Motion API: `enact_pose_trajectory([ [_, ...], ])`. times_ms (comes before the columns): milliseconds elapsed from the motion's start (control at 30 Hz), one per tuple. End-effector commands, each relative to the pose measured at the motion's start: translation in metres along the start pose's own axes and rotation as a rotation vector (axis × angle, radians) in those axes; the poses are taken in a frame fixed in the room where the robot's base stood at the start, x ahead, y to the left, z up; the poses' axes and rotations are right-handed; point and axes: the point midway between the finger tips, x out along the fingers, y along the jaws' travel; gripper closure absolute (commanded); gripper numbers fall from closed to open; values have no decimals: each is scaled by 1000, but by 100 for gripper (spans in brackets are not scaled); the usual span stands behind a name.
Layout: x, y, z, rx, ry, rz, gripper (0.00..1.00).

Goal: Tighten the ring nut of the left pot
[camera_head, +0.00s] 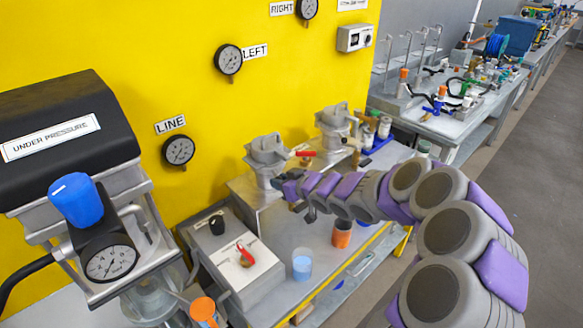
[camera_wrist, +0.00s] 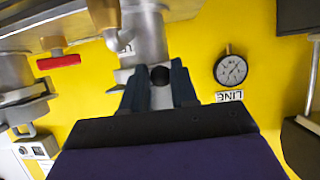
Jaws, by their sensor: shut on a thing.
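The left pot (camera_head: 267,155) is a grey metal vessel upright on a metal bench block, in front of the yellow wall. Its ring nut cannot be told clearly from the other metal parts. My gripper (camera_head: 282,181) is beside the pot's lower part, at its right front. In the wrist view, which is upside down, my gripper (camera_wrist: 156,76) has its dark fingers on both sides of a narrow grey metal bar (camera_wrist: 160,97) with a black round end. It is shut on this bar, in front of a grey metal cylinder (camera_wrist: 146,38). The bar's far end is hidden.
A second pot (camera_head: 336,122) stands behind to the right, with a red lever (camera_head: 305,153) between. The LINE gauge (camera_head: 178,150) is on the wall. A black press-like unit (camera_head: 68,125) stands left. A blue cup (camera_head: 302,264) and an orange container (camera_head: 342,234) stand on the bench.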

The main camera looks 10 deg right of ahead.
Motion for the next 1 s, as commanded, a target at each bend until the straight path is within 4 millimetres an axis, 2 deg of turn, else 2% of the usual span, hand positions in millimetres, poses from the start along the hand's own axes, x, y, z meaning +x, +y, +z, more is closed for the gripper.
enact_pose_trajectory([
  [800, 12, -24, -4, -5, -3, -5, 83],
  [833, 12, -24, -4, -6, -3, -6, 67],
  [1000, 12, -24, -4, -7, -4, -5, 51],
])
